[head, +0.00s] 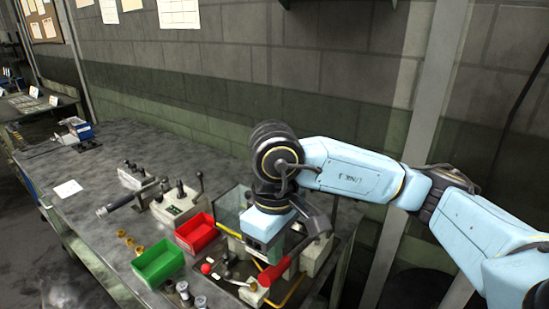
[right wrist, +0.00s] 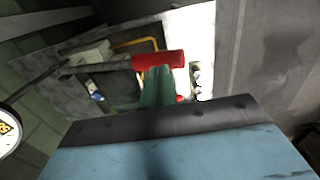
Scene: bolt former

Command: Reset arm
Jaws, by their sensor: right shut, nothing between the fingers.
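My right arm (head: 355,170) reaches in from the right in the head view and bends down over the machine on the bench. My right gripper (right wrist: 158,72) shows in the right wrist view as two green fingers close together, shut and empty. In the head view the wrist body hides most of the fingers. The red handle (head: 275,272) of the machine lies just below and beside the gripper; it also shows in the right wrist view (right wrist: 158,60) just past the fingertips. I cannot tell whether they touch. My left gripper is not in view.
A red bin (head: 196,233) and a green bin (head: 158,263) stand left of the machine. Several brass parts (head: 130,242) lie beside them. A lever control box (head: 178,203) stands behind. The wall (head: 230,110) rises behind the bench (head: 100,220), whose left part has free room.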

